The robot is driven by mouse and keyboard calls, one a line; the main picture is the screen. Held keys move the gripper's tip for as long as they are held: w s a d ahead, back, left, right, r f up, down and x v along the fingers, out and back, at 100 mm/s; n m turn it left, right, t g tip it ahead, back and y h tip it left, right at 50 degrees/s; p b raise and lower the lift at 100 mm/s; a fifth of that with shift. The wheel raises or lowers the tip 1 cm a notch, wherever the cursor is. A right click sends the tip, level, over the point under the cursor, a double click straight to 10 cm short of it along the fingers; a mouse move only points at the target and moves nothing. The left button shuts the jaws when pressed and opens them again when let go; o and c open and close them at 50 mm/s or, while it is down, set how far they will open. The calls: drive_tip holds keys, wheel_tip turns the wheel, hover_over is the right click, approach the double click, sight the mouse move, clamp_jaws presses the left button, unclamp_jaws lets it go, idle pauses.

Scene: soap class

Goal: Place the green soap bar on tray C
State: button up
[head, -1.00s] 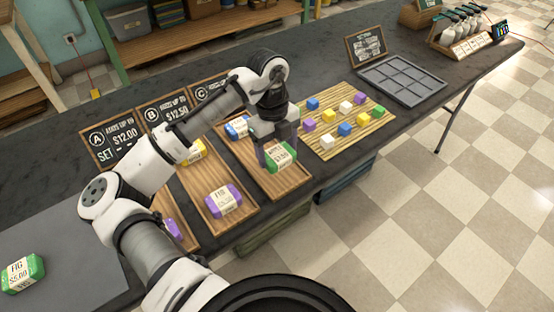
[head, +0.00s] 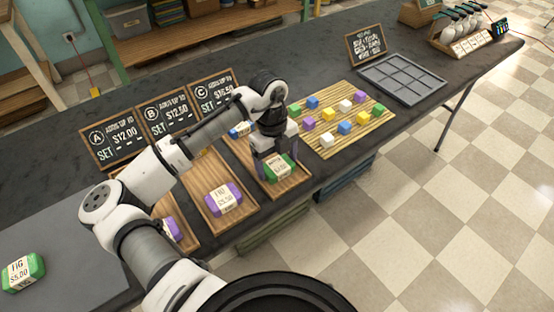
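The green soap bar (head: 281,170) with a white price label is at the near end of tray C (head: 297,187), a long wooden tray. My gripper (head: 277,162) points down over it, with one finger on each side, and looks shut on it. The bar looks low, at the tray's surface; whether it bears on the tray is hard to tell. A blue soap bar (head: 239,129) lies at the far part of tray C, partly hidden by my arm. The sign for C (head: 213,92) stands behind the tray.
Tray B (head: 216,228) holds a purple soap bar (head: 224,198). Another purple bar (head: 172,229) is on tray A, partly behind my arm. A second green bar (head: 23,272) lies on a grey mat at left. A slatted board (head: 326,151) with small colored cubes is right of tray C.

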sight(273, 160)
wheel_tip(273, 160, up, 12)
drive_tip(key=w+a, duration=0.1)
drive_tip(key=shift+w+b, duration=0.2)
drive_tip(key=shift+b, duration=0.25)
drive_tip(key=shift+s, duration=0.1)
idle(0.4)
